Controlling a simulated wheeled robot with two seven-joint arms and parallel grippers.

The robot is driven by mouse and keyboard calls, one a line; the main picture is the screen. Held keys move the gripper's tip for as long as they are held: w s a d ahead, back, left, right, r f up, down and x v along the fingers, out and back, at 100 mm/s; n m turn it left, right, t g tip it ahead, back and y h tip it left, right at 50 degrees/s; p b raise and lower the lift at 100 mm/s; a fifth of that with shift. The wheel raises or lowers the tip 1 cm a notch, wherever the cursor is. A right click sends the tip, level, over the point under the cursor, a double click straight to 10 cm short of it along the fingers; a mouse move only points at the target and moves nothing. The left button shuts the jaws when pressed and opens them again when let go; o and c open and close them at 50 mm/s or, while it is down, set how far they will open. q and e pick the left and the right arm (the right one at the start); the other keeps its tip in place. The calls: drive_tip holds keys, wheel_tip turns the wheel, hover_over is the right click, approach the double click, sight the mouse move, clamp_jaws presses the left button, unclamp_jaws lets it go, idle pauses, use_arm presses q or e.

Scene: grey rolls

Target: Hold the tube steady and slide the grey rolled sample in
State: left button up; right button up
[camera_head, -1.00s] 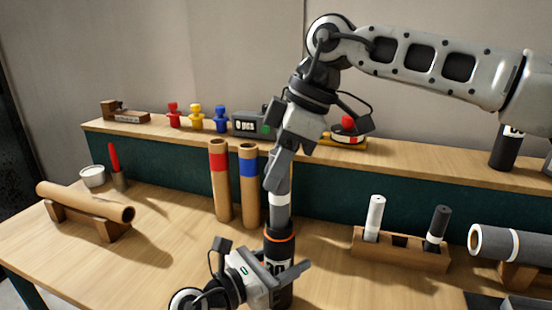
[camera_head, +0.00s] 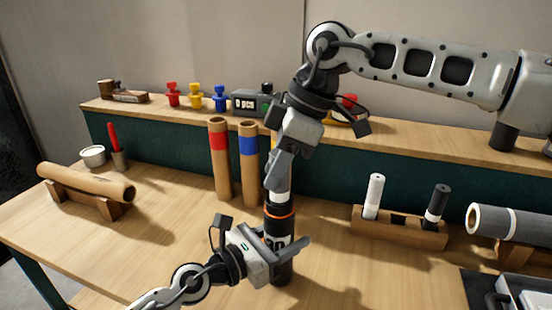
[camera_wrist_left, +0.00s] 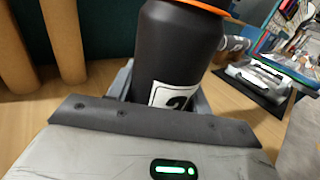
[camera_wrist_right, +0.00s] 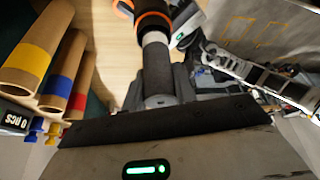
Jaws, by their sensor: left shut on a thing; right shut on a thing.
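The black tube (camera_head: 281,271) with an orange rim stands upright on the table in the head view. My left gripper (camera_head: 284,249) is shut around its side; in the left wrist view the tube (camera_wrist_left: 178,50) sits between the jaws. My right gripper (camera_head: 277,172) is above the tube and shut on the grey rolled sample, which has a white band (camera_head: 281,191). In the right wrist view the grey roll (camera_wrist_right: 157,72) runs from the jaws toward the tube's orange rim (camera_wrist_right: 123,8). The roll's lower end is hidden at the tube mouth; its depth inside cannot be told.
Two brown tubes, red-banded (camera_head: 219,165) and blue-banded (camera_head: 248,165), stand close behind on the left. A wooden block (camera_head: 399,228) with white and dark small rolls is at right. A grey roll (camera_head: 515,222) lies far right, a brown tube (camera_head: 85,181) left.

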drive_tip(key=shift+f, duration=0.1)
drive_tip(key=o, duration=1)
drive_tip(key=v, duration=1.2)
use_arm(q)
drive_tip(key=o, duration=1.1)
drive_tip(key=shift+s+a, duration=0.1)
